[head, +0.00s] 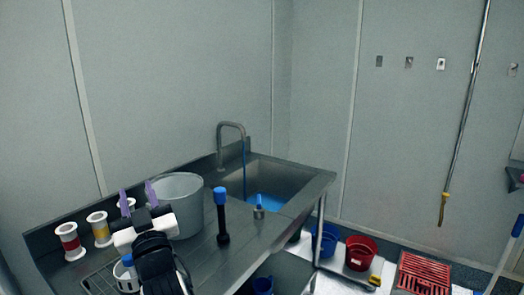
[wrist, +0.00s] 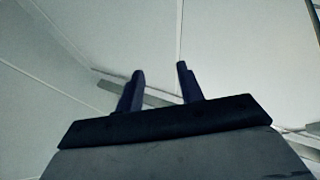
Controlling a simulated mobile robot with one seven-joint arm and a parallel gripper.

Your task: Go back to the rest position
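My gripper (head: 137,189) points upward in front of the left part of the metal sink counter (head: 235,242) in the head view. Its two purple fingers stand apart with nothing between them. The wrist view shows the same two fingers (wrist: 160,70) apart and empty, with pale wall panels behind them. My arm hides part of the counter's front left.
A grey bucket (head: 183,191) is close behind my gripper. Red (head: 70,241) and yellow (head: 101,229) spools stand to its left. A blue-topped black tool (head: 222,216) stands right of it, before the sink basin (head: 265,182).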

